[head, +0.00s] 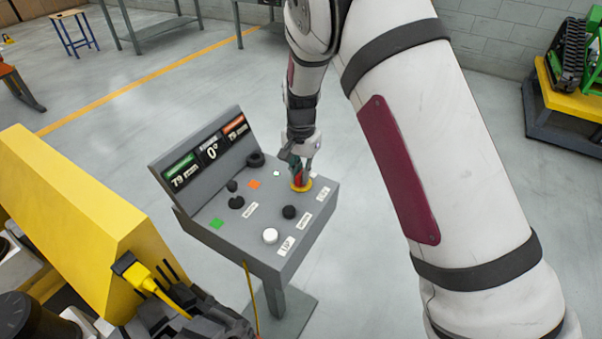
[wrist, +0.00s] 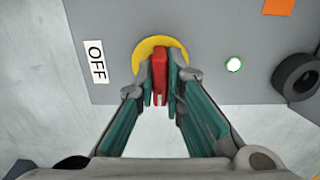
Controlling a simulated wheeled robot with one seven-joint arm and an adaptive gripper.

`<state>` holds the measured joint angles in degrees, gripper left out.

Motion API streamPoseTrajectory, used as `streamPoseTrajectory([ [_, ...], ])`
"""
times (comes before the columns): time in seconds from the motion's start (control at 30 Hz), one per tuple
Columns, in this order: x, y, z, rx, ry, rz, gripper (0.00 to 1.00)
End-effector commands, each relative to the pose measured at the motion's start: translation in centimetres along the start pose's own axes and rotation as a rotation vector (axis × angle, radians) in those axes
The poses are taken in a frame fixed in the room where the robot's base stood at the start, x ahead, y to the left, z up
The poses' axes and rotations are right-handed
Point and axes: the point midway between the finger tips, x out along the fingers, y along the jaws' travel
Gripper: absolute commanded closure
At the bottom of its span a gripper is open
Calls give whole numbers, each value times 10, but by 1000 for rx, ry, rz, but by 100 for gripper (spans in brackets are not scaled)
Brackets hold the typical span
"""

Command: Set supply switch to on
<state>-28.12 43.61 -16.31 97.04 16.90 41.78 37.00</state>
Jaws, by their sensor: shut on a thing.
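The supply switch is a red handle (wrist: 159,70) on a round yellow base (wrist: 146,50), set in the top of a grey console (head: 232,228). In the head view its yellow base (head: 301,188) shows near the console's far right corner. My gripper (head: 299,174) reaches down onto it. In the wrist view my gripper (wrist: 160,78) is shut on the red handle, one finger on each side. A white OFF label (wrist: 96,62) lies to the left of the base. The handle's lower part is partly hidden by the fingers.
A small lit lamp (wrist: 234,64) and a black knob (wrist: 296,76) sit to the right in the wrist view. The console carries several other knobs, a white button (head: 270,236) and a display panel (head: 207,154). A yellow machine (head: 75,205) stands left.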

Motion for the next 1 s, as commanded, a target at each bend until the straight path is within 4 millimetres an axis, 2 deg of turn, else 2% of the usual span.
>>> streamPoseTrajectory([
  [0.03, 0, 0, 0, -1, 0, 0, 88],
  [0.1, 0, 0, 0, -1, 0, 0, 72],
  [0.13, 0, 0, 0, -1, 0, 0, 70],
  [0.4, 0, 0, 0, -1, 0, 0, 70],
  [0.53, -7, -1, 0, -2, 1, -2, 70],
  [0.67, -27, -1, 0, -2, 2, -3, 70],
  [1.0, -94, -1, 0, -1, 2, -3, 70],
])
